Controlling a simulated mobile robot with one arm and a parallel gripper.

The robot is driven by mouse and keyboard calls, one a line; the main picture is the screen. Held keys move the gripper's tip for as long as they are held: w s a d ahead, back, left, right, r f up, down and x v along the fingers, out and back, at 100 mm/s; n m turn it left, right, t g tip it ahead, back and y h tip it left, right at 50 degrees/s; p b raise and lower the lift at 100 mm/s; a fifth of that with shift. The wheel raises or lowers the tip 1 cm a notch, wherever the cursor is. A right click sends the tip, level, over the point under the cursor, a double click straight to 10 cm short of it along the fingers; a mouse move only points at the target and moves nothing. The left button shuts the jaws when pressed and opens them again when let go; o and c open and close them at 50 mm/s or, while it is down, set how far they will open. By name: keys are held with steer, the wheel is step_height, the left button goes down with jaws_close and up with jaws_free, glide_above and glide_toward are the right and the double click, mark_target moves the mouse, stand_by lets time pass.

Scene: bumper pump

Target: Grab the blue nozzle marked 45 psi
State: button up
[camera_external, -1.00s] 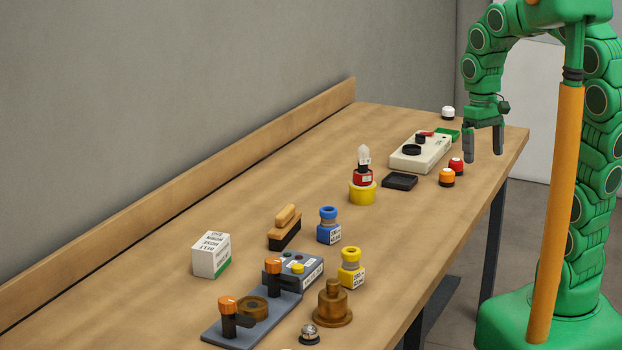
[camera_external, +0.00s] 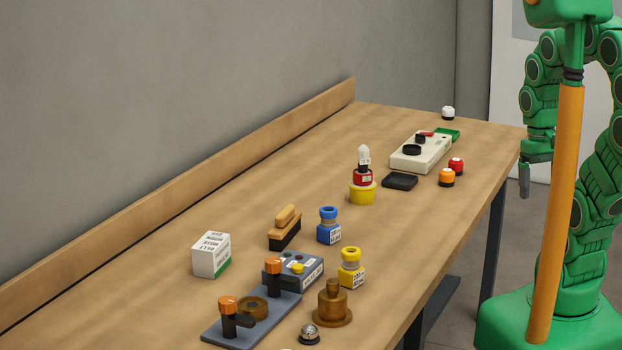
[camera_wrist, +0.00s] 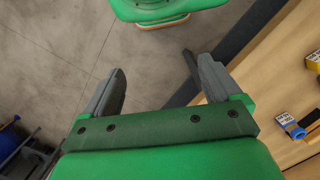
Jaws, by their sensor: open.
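The blue nozzle (camera_external: 328,226) stands upright on the workbench in the external view, with a round blue top, a tan band and a white label on its base. The label is too small to read. A similar yellow nozzle (camera_external: 350,268) stands nearer the camera. In the wrist view my gripper (camera_wrist: 155,66) is open and empty above the floor. A small labelled blue item (camera_wrist: 284,118) shows at the right edge there; I cannot tell whether it is the nozzle.
The wooden bench (camera_external: 230,170) also holds a brush (camera_external: 286,228), a white box (camera_external: 211,255), a grey plate with orange-topped valves (camera_external: 250,308), a brass piece (camera_external: 333,306), a red bottle on a yellow base (camera_external: 362,190) and a white device (camera_external: 420,153).

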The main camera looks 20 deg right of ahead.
steer(key=shift+c, duration=1.3)
